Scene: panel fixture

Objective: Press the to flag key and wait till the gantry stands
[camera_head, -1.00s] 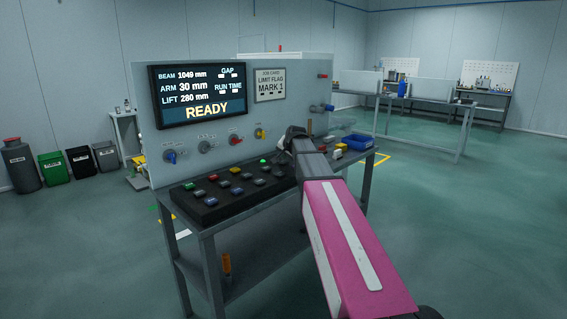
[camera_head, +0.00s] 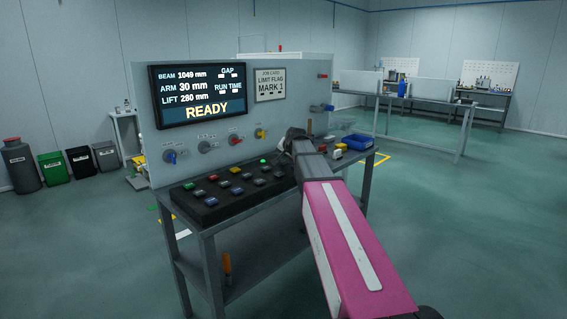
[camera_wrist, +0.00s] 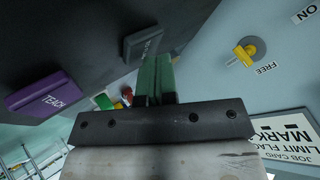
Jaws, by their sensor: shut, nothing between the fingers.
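My gripper (camera_wrist: 158,68) is shut and empty in the wrist view, its green fingers side by side. Their tips are close to a dark grey-green key (camera_wrist: 143,43); I cannot read its label or tell whether they touch. A purple key marked TEACH (camera_wrist: 45,95) lies to the left. In the head view my arm hides most of the gripper, and the black key box (camera_head: 213,211) carries several coloured keys. I cannot tell which is the to flag key there. The display (camera_head: 198,94) reads BEAM 1049 mm, ARM 30 mm, LIFT 280 mm and READY.
A job card (camera_head: 270,85) reads LIMIT FLAG MARK 1. Several knobs stick out of the upright panel, including a yellow one (camera_wrist: 245,52) by the word FREE. A blue tray (camera_head: 357,142) sits at the bench's right end. Open floor lies to the right.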

